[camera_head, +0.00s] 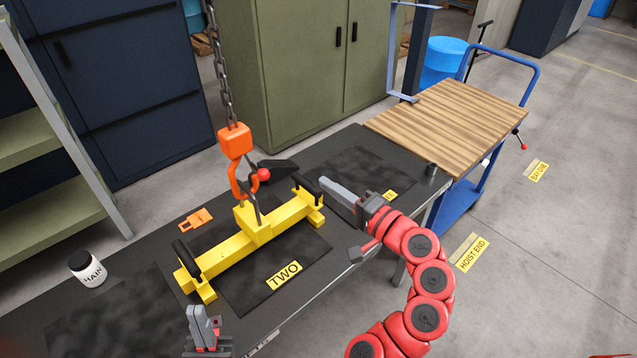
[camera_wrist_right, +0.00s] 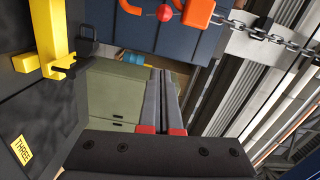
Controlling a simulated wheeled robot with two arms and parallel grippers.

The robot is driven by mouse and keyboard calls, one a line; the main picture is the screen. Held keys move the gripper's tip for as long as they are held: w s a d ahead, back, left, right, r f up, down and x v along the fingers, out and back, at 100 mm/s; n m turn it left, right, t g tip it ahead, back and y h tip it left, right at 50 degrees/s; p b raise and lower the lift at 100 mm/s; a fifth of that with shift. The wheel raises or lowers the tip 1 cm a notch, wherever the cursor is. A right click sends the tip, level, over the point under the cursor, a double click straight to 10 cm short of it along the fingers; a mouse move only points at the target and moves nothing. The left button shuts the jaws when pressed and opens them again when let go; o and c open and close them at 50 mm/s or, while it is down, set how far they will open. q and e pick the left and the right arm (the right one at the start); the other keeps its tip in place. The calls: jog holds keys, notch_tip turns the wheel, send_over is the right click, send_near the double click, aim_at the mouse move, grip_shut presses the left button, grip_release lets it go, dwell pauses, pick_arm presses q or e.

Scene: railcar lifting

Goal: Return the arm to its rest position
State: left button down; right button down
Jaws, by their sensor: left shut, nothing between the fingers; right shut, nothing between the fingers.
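My right arm (camera_head: 428,285) is red and comes in from the lower right. Its gripper (camera_head: 325,184) is shut and empty, above the bench near the right end of the yellow lifting beam (camera_head: 215,256). The right wrist view shows its two fingers (camera_wrist_right: 163,75) closed together, with part of the yellow beam (camera_wrist_right: 48,40) to their left. My left gripper (camera_head: 199,312) is shut and empty at the bottom, near the bench's front edge. The orange hook (camera_head: 235,142) hangs at the middle of the beam; whether it bears on the beam I cannot tell.
The dark bench (camera_head: 130,252) carries a jar (camera_head: 87,268) and a small orange part (camera_head: 196,220). A chain (camera_head: 220,65) hangs above the beam. A blue cart with a wooden top (camera_head: 450,115) stands beyond the bench's right end. Open floor (camera_head: 560,240) lies to the right.

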jog(key=shift+s, duration=0.25)
dwell(0.3)
